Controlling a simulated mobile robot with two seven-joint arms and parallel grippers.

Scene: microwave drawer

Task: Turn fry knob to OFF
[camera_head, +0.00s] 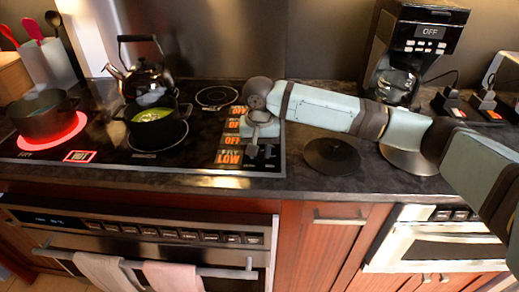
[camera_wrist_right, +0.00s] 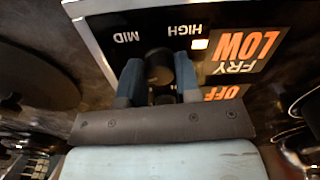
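The fry knob (camera_wrist_right: 159,68) is a dark round knob at the right front of the stove panel. In the right wrist view it sits between the two blue fingers of my right gripper (camera_wrist_right: 159,80), which press in close on both sides. In the head view my right gripper (camera_head: 258,140) points down at the panel and hides the knob. The orange fry display (camera_head: 229,157) reads FRY LOW; it also shows upside down in the wrist view (camera_wrist_right: 240,52). MID and HIGH marks show around the knob. My left gripper is not in view.
A dark pot (camera_head: 45,117) stands on a glowing red burner marked FRY, with a HOT sign (camera_head: 80,156). Coasters (camera_head: 332,156) and a coffee maker (camera_head: 408,50) are right of the stove. The oven is below.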

